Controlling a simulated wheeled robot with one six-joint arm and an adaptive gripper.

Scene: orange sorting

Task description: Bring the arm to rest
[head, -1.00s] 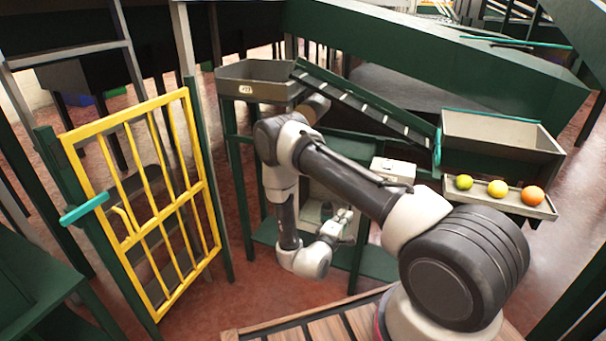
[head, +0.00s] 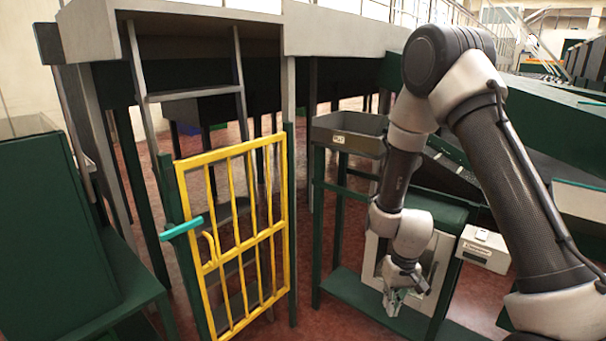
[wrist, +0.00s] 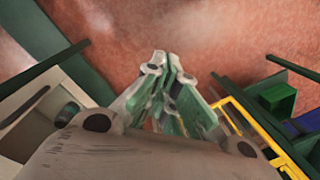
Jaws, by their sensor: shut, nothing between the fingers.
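My gripper (head: 394,300) hangs at the end of my folded arm, low in the right half of the head view, in front of a green stand with a pale panel. In the wrist view my gripper (wrist: 165,65) points out over the reddish floor. Its fingers are together with nothing between them. My arm rises from the lower right of the head view, bends at the top and comes down to the wrist.
A yellow barred gate (head: 238,230) with a teal handle (head: 181,228) stands left of my gripper. A grey bin (head: 350,131) is behind my arm. A white box (head: 484,248) is at right. Reddish floor (wrist: 215,40) lies open below the gripper.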

